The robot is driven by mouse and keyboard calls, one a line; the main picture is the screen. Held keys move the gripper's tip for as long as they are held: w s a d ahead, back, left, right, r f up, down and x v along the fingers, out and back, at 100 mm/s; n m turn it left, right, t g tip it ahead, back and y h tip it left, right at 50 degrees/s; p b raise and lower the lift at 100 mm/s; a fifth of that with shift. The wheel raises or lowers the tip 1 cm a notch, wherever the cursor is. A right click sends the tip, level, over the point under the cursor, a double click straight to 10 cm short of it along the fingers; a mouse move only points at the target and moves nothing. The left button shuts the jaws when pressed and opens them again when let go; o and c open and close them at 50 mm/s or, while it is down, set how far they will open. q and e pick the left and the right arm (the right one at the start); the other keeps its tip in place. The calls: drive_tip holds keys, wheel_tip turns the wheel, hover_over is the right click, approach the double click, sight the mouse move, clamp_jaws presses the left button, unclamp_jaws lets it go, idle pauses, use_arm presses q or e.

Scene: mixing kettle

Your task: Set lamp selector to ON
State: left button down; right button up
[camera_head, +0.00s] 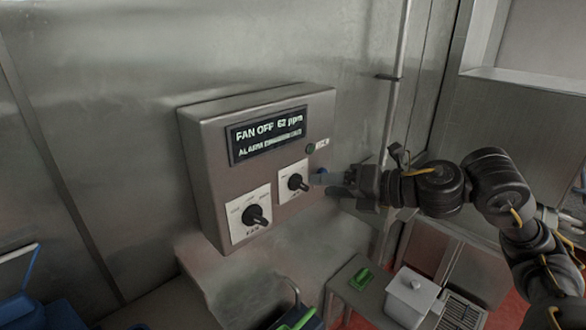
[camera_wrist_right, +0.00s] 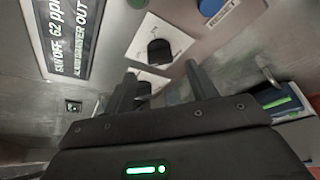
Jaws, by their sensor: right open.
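The lamp selector (camera_head: 297,182) is a black knob on a white plate, the right-hand one of two on the grey control box (camera_head: 211,183). Its small lettering and exact pointer position are not readable. It also shows in the right wrist view (camera_wrist_right: 160,50), just beyond my fingertips. My right gripper (camera_head: 328,185) is open and empty, just right of this knob. In the right wrist view its two fingers (camera_wrist_right: 163,75) point toward the panel with a gap between them, apart from the lamp knob. My left gripper is out of view.
The FAN selector (camera_head: 254,215) sits lower left on the box. The display (camera_head: 267,134) reads "FAN OFF 62 ppm", with an alarm line below. A green button (camera_head: 310,148) is above the lamp selector. A white lidded container (camera_head: 411,296) stands below right.

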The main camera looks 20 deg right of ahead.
sight(306, 185)
drive_tip(key=x, duration=0.4)
drive_tip(key=shift+w, duration=0.1)
drive_tip(key=shift+w+a, duration=0.1)
drive_tip(key=shift+w+a+f, duration=0.15)
drive_tip(key=shift+w+a, duration=0.1)
drive_tip(key=shift+w, duration=0.1)
